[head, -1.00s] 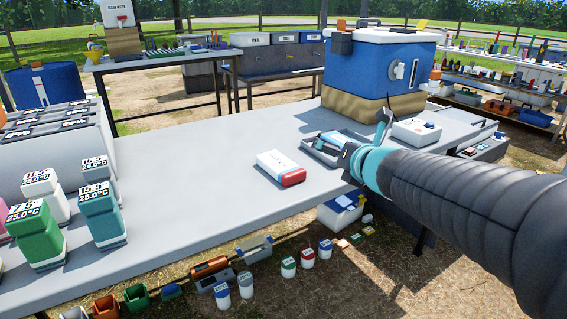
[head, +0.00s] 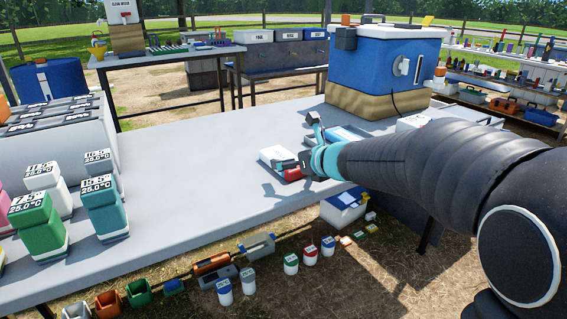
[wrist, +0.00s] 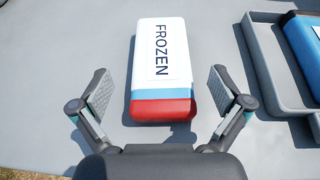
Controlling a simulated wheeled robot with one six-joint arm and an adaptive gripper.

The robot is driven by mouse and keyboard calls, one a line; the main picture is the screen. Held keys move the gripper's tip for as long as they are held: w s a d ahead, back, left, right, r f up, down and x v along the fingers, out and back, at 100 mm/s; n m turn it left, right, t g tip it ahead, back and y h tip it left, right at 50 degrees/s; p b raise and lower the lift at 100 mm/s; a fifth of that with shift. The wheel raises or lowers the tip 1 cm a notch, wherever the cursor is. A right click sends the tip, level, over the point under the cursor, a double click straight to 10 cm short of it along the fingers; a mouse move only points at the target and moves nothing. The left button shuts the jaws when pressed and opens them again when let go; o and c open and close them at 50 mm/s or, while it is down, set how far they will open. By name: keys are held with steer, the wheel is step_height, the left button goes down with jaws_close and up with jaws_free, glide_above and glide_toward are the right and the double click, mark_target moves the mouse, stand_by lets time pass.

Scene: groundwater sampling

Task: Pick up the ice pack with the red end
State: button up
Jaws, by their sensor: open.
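The ice pack with the red end (wrist: 160,70) lies flat on the table in the wrist view. It is white with a blue stripe, the word FROZEN on top, and its red end facing me. My gripper (wrist: 158,90) is open, with one finger on each side of the pack's near part and a visible gap on both sides. In the head view the ice pack (head: 275,154) is partly hidden behind my gripper (head: 298,150), which is at its right, red end.
A grey tray (wrist: 262,75) holding a blue and white pack (wrist: 306,42) lies just right of the ice pack. A large blue and white cooler (head: 375,70) stands behind. Labelled bottles (head: 100,205) stand at the left. The table (head: 190,170) between is clear.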

mark_target(284, 157)
steer(key=shift+x, duration=2.6)
steer(key=shift+d+f, duration=0.1)
steer(key=c, duration=1.3)
steer(key=shift+c, duration=0.8)
